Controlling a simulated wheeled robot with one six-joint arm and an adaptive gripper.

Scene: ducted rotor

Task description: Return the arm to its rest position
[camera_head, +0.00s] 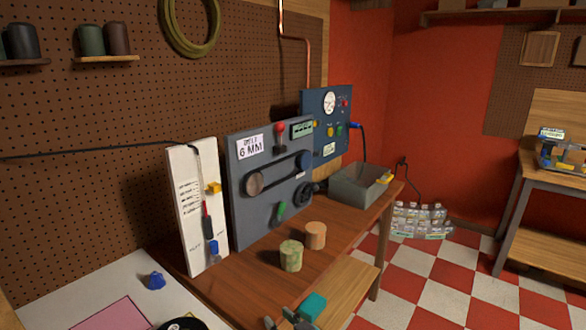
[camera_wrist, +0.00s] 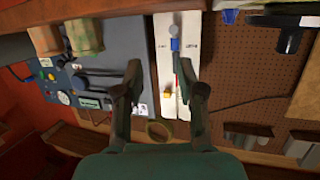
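My gripper (camera_wrist: 163,92) is open in the wrist view, its two dark fingers spread apart with nothing between them. The wrist view is upside down against the head view. Beyond the fingers stands the white panel (camera_wrist: 163,55) with a yellow block, and the grey belt panel (camera_wrist: 115,45) shows behind the left finger. In the head view, a teal and dark part of my arm's end (camera_head: 312,306) shows at the bottom edge, in front of the wooden bench (camera_head: 240,290). The rest of my arm is out of view.
On the bench stand the white panel (camera_head: 190,215), the grey belt panel (camera_head: 240,180), the blue panel (camera_head: 325,140), a green cylinder (camera_head: 291,256), an orange-brown cylinder (camera_head: 315,235) and a grey bin (camera_head: 355,190). A blue knob (camera_head: 154,281) lies on the white surface at left. Checkered floor (camera_head: 440,285) is open at right.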

